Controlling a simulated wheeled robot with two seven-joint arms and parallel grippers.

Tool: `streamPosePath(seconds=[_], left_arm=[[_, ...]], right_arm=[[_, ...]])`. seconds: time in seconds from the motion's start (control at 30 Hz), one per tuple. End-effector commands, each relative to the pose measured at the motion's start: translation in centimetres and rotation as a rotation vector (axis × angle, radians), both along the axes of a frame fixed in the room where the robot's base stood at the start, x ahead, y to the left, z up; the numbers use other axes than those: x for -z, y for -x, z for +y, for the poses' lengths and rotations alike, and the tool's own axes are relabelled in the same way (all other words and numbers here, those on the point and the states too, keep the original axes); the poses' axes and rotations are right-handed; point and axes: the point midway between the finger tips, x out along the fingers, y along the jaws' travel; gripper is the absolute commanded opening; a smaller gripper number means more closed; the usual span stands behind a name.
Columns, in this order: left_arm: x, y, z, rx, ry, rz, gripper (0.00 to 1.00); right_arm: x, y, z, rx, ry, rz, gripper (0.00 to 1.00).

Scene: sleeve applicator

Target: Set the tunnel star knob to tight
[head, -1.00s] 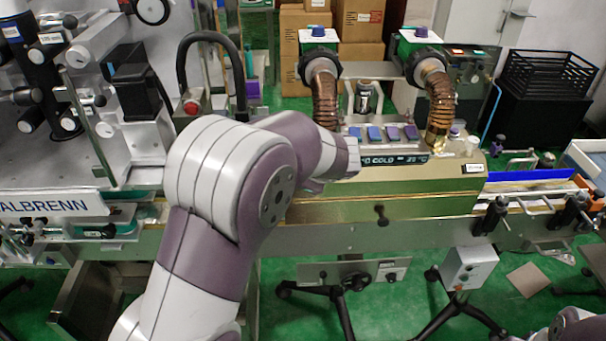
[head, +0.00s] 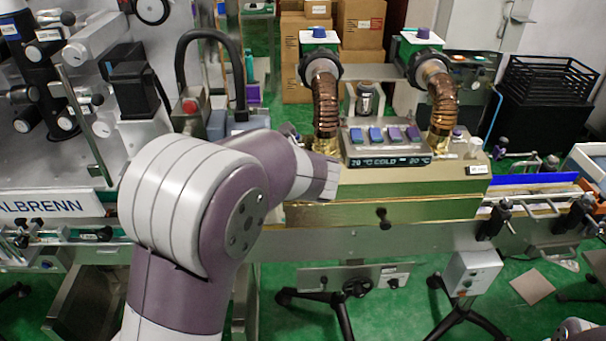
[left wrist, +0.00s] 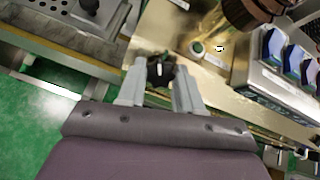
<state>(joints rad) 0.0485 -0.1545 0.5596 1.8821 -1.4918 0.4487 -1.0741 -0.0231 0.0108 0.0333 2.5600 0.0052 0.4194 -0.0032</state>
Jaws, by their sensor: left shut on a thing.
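The tunnel is a gold box (head: 385,208) with a display strip (head: 390,160) showing COLD and temperature figures. In the left wrist view, the black star knob (left wrist: 161,66) with a pale pointer mark sits on the gold top face (left wrist: 150,45). My left gripper (left wrist: 160,76) has its two grey fingers on either side of the knob and is shut on it. In the head view my left arm's wrist is at the tunnel's left end and hides the knob and fingers.
Two copper hoses (head: 326,100) (head: 443,100) rise from the tunnel. A row of blue and purple switches (head: 375,136) is above the display. A small green-ringed round fitting (left wrist: 196,47) lies near the knob. A conveyor rail (head: 540,208) runs right.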

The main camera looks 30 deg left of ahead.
Motion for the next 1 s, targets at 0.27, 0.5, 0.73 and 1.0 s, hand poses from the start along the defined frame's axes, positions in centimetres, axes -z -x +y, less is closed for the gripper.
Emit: streamPosePath(seconds=[0.27,0.5,0.73,1.0], left_arm=[[0.39,0.21,0.03,0.187,-0.119,0.083,0.04],[0.40,0.22,0.07,0.306,-0.197,0.131,0.04],[0.44,0.24,0.08,0.371,-0.238,0.157,0.04],[0.48,0.25,0.10,0.394,-0.254,0.167,0.04]], right_arm=[[0.15,0.00,0.00,0.000,0.000,0.000,0.55],[0.11,0.00,0.00,0.000,0.000,0.000,0.55],[0.09,0.00,0.00,0.000,0.000,0.000,0.55],[0.08,0.00,0.00,0.000,0.000,0.000,0.55]])
